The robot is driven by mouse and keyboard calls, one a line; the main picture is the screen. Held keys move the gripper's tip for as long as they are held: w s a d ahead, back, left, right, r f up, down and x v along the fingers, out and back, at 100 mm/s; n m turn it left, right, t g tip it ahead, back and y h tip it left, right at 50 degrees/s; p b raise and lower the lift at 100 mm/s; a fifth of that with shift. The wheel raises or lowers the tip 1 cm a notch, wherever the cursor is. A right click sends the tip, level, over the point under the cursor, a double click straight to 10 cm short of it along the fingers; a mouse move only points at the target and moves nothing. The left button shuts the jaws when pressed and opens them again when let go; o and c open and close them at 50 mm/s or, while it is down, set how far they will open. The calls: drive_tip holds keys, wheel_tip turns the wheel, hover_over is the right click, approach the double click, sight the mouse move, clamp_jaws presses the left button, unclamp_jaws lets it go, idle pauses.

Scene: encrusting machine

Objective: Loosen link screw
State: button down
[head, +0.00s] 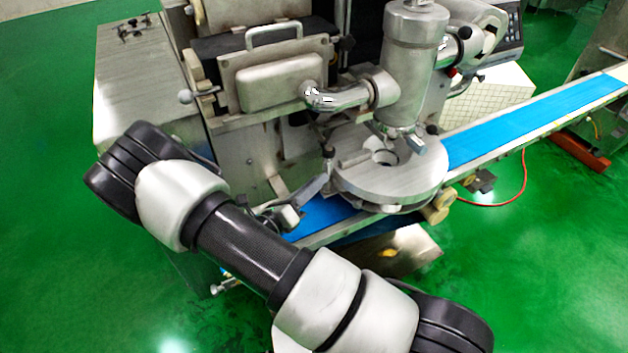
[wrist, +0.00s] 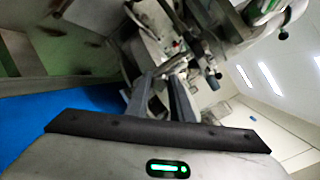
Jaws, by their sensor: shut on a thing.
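My gripper (head: 318,187) reaches in beside the left edge of the round metal plate under the machine's upright cylinder, partly hidden behind my arm. In the wrist view my gripper (wrist: 163,78) has its two grey fingers close together at the machine. Their tips are on a small metal part (wrist: 174,66), which appears to be the link screw. Its exact shape and the grip on it are too small and blurred to tell. In the head view the screw cannot be made out.
The round metal plate (head: 405,183) and upright cylinder (head: 407,70) stand just right of my gripper. A blue conveyor belt (head: 500,130) runs beneath, up to the right. A steel cabinet (head: 145,80) stands at left. Green floor is free at left and front.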

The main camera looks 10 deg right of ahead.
drive_tip(key=shift+f+n+p, duration=0.15)
drive_tip(key=shift+n+p, duration=1.65)
drive_tip(key=shift+n, duration=6.2)
drive_tip(key=c, duration=1.5)
unclamp_jaws()
drive_tip(key=shift+c, duration=0.2)
drive_tip(key=b+v, duration=0.2)
drive_tip(key=v, duration=1.5)
drive_tip(key=shift+a, duration=0.2)
